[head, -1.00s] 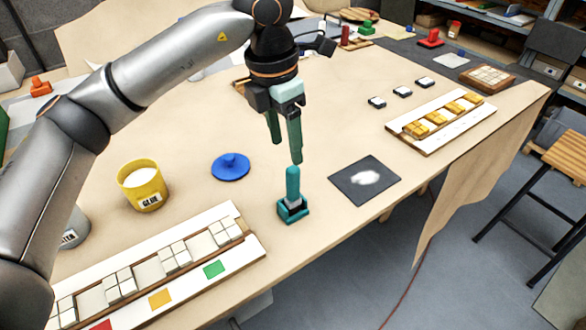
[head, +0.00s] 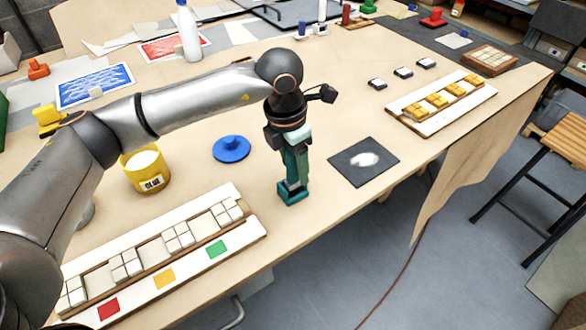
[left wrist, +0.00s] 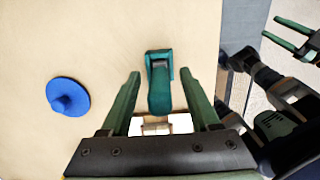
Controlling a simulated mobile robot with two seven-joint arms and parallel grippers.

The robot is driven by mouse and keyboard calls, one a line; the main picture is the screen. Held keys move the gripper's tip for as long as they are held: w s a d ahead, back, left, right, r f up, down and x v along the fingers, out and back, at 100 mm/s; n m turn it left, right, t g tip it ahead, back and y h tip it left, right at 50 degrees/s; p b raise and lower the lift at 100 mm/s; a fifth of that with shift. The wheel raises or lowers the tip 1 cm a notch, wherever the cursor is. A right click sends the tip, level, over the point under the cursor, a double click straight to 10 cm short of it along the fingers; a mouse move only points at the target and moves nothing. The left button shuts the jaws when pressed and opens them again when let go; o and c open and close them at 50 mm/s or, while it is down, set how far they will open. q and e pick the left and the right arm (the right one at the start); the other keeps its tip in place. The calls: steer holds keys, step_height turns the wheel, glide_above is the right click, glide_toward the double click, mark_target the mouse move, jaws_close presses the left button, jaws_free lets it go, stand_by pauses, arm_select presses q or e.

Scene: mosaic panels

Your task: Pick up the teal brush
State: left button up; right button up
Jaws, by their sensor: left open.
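The teal brush (left wrist: 159,92) stands upright in a square teal holder (head: 291,197) near the front edge of the bench. In the left wrist view its handle lies between the two fingers of my left gripper (left wrist: 161,95), with gaps on both sides. In the head view my left gripper (head: 296,172) points down over the brush and hides most of its handle. My left gripper is open. My right gripper (left wrist: 271,27) shows only at the top right of the left wrist view; its fingers are apart and it looks empty.
A blue round-knobbed disc (head: 231,149) and a yellow glue pot (head: 146,173) stand left of the brush. A tile rack with coloured squares (head: 190,262) lies front left. A dark mat with a white patch (head: 350,172) lies to the right, close to the bench edge.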

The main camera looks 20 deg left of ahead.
arm_select(q)
steer(key=shift+f, duration=0.3)
steer(key=shift+c, duration=0.4)
jaws_close()
